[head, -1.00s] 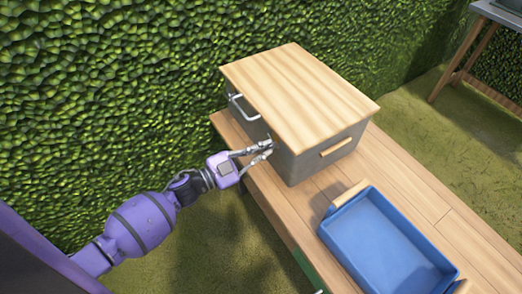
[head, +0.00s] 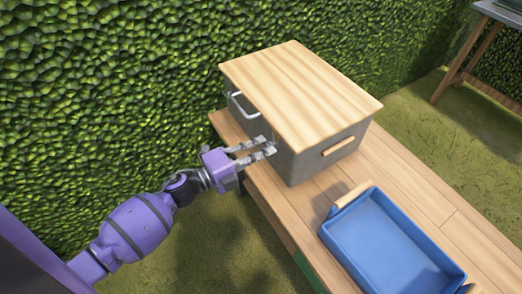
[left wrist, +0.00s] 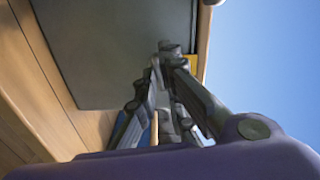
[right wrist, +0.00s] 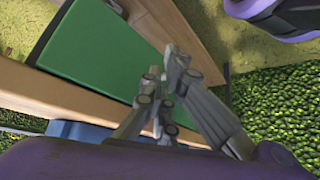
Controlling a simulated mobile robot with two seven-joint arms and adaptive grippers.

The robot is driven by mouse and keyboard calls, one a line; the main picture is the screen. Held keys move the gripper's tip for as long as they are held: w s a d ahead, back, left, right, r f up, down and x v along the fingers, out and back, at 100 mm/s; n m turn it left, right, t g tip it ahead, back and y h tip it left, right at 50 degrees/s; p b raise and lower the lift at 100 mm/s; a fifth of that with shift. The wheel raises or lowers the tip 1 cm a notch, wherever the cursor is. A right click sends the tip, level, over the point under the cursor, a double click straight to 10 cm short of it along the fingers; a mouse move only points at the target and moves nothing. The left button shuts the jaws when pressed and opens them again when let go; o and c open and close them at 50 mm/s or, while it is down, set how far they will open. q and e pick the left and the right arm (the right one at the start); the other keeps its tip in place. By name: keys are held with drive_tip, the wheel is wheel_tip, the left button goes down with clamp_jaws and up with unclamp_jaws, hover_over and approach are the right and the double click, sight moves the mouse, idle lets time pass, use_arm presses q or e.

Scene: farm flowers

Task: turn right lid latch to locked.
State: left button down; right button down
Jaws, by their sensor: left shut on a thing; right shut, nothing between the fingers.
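A grey box with a wooden lid (head: 300,82) stands on a wooden bench. My left gripper (head: 272,149) is at the right end of the box's handle side, just under the lid edge. Its fingers are shut on the right lid latch, which they mostly hide. In the left wrist view the shut fingers (left wrist: 170,55) meet near the grey box wall (left wrist: 110,50), with a small yellow patch beside them. The latch's angle cannot be told. My right gripper (right wrist: 165,85) shows only in its own wrist view, shut and empty, in front of a green panel.
A blue tray (head: 340,236) with wooden handles sits on the bench (head: 440,208) in front of the box. A metal handle (head: 240,108) and a wooden handle (head: 338,146) stick out from the box. A hedge (head: 120,80) stands behind; another table is at top right.

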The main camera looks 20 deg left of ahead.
use_arm(q)
drive_tip(key=shift+s+d+f+m, duration=0.1)
drive_tip(key=shift+s+f+m, duration=0.1)
drive_tip(key=shift+f+m, duration=0.45)
drive_tip(key=shift+r+m+b, duration=0.15)
drive_tip(key=shift+m+b, duration=0.15)
drive_tip(key=shift+m, duration=0.05)
drive_tip(key=c, duration=1.8)
unclamp_jaws()
drive_tip(key=shift+w, duration=0.1)
drive_tip(key=shift+o, duration=0.3)
drive_tip(key=shift+r, duration=0.2)
drive_tip(key=shift+w, duration=0.1)
drive_tip(key=v, duration=1.2)
